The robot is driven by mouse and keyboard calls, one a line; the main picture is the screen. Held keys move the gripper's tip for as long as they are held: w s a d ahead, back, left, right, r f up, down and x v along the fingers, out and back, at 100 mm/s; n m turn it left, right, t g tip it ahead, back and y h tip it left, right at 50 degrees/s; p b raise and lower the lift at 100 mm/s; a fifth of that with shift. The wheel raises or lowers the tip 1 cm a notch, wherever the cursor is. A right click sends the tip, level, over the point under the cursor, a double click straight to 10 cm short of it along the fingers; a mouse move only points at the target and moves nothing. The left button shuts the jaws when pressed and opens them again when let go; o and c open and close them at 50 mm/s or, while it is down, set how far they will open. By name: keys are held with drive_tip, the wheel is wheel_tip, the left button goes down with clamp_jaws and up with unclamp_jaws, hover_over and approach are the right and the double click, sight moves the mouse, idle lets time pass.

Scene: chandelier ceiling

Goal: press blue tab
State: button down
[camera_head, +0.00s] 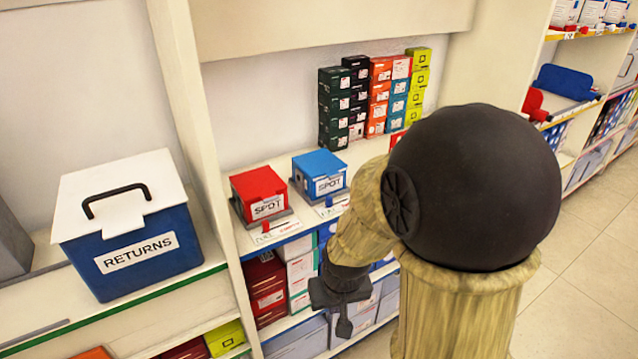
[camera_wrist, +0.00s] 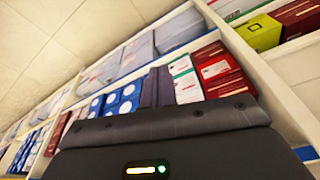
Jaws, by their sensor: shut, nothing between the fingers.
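A blue box marked SPOT (camera_head: 320,176) sits on the shelf in the head view. A small blue tab (camera_head: 329,201) shows at its front edge, on a white card. Next to it on the left is a red SPOT box (camera_head: 259,194) with a small red tab (camera_head: 266,227) in front. My gripper (camera_head: 343,326) hangs in front of the shelving, below the level of the tabs and apart from them. In the wrist view my gripper's fingers (camera_wrist: 157,86) are together and empty, facing the lower-shelf boxes. The tabs are not visible in the wrist view.
Stacked small boxes (camera_head: 370,95) stand behind the SPOT boxes. My arm covers the shelf's right part. Open floor (camera_head: 585,250) lies to the right.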

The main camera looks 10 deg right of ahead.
sight(329, 202)
drive_tip(key=w+a+r+t+h+p, duration=0.1)
drive_tip(key=w+a+r+p, duration=0.1)
drive_tip(key=w+r+p, duration=0.2)
drive_tip(key=w+a+r+n+t+h+p, duration=0.1)
drive_tip(key=w+r+p, duration=0.3)
drive_tip(key=r+p, duration=0.6)
drive_tip(key=w+a+r+n+t+h+p, duration=0.1)
drive_tip(key=w+a+r+h+p, duration=0.1)
drive_tip(key=r+p, duration=0.4)
drive_tip(key=w+a+p, duration=0.1)
drive_tip(key=w+p, duration=0.1)
drive_tip(key=p, duration=0.2)
drive_tip(key=shift+r+t, duration=0.3)
drive_tip(key=shift+r, duration=0.1)
drive_tip(key=shift+a+f, duration=0.1)
drive_tip(key=x, duration=0.9)
drive_tip(key=shift+w+f+b, duration=0.2)
drive_tip(key=shift+f+b, duration=0.05)
drive_tip(key=shift+b, duration=0.1)
drive_tip(key=d, duration=0.1)
drive_tip(key=w+d, duration=0.1)
drive_tip(key=d, duration=0.1)
drive_tip(key=shift+d, duration=0.1)
drive_tip(key=shift+w+d+f+p, duration=0.1)
drive_tip(key=shift+w+d+p, duration=0.15)
drive_tip(key=shift+d, duration=0.25)
